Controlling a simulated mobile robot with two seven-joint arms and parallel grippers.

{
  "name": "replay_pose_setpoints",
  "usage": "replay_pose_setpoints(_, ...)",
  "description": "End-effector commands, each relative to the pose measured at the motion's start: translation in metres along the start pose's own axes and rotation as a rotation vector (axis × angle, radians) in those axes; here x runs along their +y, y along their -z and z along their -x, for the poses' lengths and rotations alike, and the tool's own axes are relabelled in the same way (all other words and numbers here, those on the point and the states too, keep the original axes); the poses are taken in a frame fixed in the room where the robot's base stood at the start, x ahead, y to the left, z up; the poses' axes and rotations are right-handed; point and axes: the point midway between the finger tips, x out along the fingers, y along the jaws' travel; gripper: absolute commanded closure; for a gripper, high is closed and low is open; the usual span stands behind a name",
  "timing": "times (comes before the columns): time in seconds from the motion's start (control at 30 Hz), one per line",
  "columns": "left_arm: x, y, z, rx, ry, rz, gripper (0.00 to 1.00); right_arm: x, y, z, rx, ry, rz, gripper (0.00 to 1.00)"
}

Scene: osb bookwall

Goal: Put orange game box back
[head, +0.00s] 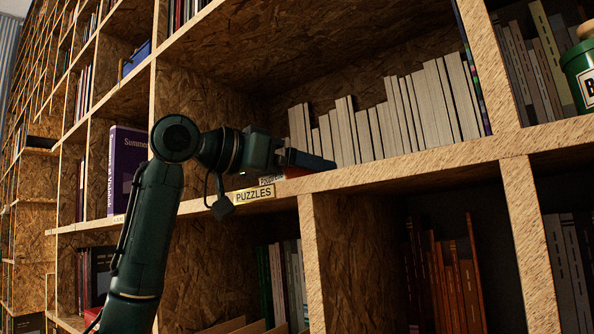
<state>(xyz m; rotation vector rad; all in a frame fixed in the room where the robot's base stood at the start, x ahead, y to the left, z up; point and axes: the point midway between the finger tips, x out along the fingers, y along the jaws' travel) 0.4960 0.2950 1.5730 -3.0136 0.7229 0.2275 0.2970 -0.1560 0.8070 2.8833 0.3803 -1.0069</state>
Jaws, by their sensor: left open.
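My left arm rises from the bottom left, and its gripper (318,162) reaches right, at the front edge of the shelf marked PUZZLES. The gripper is seen from the side, with its fingers pointing right, in front of the row of pale books; I see nothing held between them. A small reddish-orange patch (297,172) shows just under the gripper, at the shelf edge. It may be part of the orange game box, but most of it is hidden and I cannot tell. My right gripper is not in view.
A row of pale book spines (400,115) fills the right of this compartment; its left part looks empty behind my wrist. A PUZZLES label (254,194) sits on the shelf edge. A purple box (126,165) stands left, a green tin (580,75) far right.

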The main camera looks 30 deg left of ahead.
Motion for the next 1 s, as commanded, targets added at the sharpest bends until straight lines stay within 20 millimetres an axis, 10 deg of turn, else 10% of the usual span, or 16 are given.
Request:
replay_pose_setpoints(0.6,0.000,0.003,0.111,0.003,0.001,-0.001,0.00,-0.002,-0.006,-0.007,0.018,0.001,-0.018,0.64)
replay_pose_setpoints(1.0,0.000,0.003,0.121,0.000,0.000,0.000,0.00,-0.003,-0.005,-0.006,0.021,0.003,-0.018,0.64)
